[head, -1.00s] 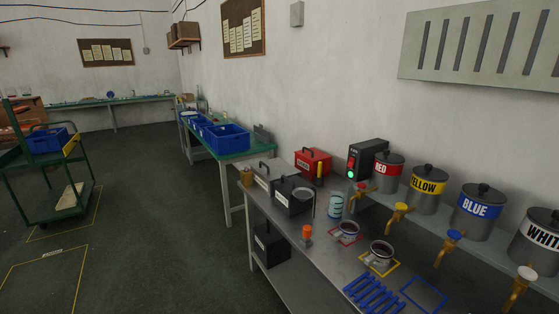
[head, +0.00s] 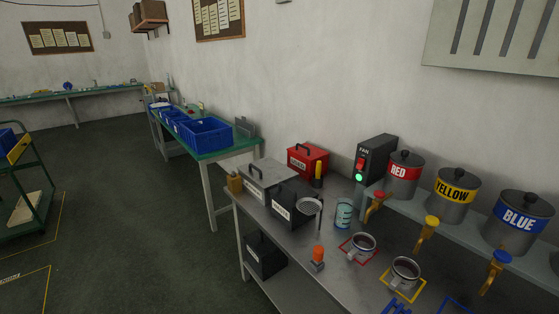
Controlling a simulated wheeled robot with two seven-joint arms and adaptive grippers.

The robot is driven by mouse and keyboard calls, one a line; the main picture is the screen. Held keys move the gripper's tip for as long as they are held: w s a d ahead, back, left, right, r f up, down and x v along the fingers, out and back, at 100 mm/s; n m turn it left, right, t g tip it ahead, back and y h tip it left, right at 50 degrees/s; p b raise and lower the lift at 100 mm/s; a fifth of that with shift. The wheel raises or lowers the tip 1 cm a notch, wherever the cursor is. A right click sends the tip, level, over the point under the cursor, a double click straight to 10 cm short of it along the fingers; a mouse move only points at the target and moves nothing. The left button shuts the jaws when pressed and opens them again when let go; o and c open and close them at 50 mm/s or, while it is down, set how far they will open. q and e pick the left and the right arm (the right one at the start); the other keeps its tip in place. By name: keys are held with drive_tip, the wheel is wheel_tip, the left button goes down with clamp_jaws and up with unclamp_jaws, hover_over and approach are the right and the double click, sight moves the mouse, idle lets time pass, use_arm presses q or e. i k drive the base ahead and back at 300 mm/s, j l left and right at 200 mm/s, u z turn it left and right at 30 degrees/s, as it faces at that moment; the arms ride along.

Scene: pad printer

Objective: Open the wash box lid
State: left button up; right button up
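Several lidded boxes with handles stand on and under the metal bench; their labels are too small for me to tell for sure which is the wash box. A grey box (head: 268,178) with a handle on its lid is near the bench's far end. A red box (head: 308,161) is at the back by the wall. Another black box (head: 265,256) is on the lower shelf. The boxes on the bench look shut. Neither of my grippers is in view.
A brown bottle (head: 235,183) stands at the bench's far-left corner. A fan control (head: 377,158) shows a green light. Paint tanks with taps line the shelf, and ink cups (head: 362,245) sit below. The floor left of the bench (head: 150,235) is clear.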

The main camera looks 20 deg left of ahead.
sight(267, 173)
drive_tip(key=i+j+z, duration=0.15)
drive_tip(key=j, duration=0.15)
drive_tip(key=i+j+z, duration=0.35)
drive_tip(key=j, duration=0.25)
drive_tip(key=j+z, duration=0.2)
drive_tip(key=j, duration=0.15)
drive_tip(key=i, duration=0.05)
